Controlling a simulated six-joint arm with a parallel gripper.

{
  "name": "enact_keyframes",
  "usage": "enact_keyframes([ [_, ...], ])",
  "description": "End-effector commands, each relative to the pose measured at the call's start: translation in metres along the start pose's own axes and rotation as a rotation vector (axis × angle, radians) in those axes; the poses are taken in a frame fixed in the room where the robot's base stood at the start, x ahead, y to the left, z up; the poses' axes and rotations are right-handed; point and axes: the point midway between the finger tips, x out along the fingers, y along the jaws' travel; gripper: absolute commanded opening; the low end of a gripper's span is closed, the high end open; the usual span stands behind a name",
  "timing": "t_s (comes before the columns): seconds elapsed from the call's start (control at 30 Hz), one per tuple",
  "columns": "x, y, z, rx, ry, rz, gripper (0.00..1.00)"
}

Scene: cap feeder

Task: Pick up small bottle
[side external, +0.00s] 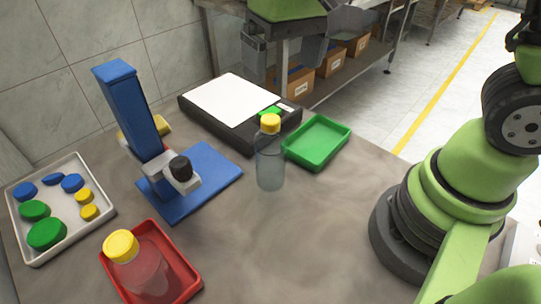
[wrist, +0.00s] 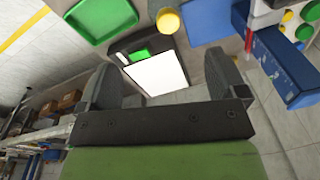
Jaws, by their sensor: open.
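A clear bottle with a yellow cap (side external: 270,152) stands upright on the table between the blue stand and the green tray. Its yellow cap (wrist: 168,20) shows at the top of the wrist view. A second clear bottle with a yellow cap (side external: 143,268) stands in the red tray (side external: 186,262). I cannot tell which one is called small. My gripper (side external: 284,55) is open and empty, high behind the scale and apart from both bottles. In the wrist view my gripper's fingers (wrist: 162,68) are spread wide, with the scale showing between them.
A black scale with a white plate (side external: 232,101) lies behind the bottle. An empty green tray (side external: 317,142) is beside it. The blue stand (side external: 128,95) rises tall on the left. A white tray (side external: 70,220) holds several coloured caps.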

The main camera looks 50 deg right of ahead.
Motion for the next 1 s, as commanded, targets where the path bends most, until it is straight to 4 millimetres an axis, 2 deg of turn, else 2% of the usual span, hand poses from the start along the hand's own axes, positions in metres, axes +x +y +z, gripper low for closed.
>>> enact_keyframes([
  [0.03, 0.011, -0.004, -0.003, -0.011, -0.029, 0.022, 0.91],
  [0.1, 0.021, -0.008, -0.006, -0.019, -0.051, 0.042, 0.91],
  [0.27, 0.037, -0.01, -0.008, -0.026, -0.072, 0.062, 0.91],
  [0.43, 0.063, -0.009, -0.005, -0.027, -0.074, 0.062, 0.91],
  [0.67, 0.083, -0.009, -0.003, -0.026, -0.072, 0.061, 0.91],
  [0.9, 0.119, -0.011, 0.003, -0.027, -0.073, 0.061, 0.91],
  [1.0, 0.127, -0.01, 0.003, -0.025, -0.072, 0.06, 0.91],
])
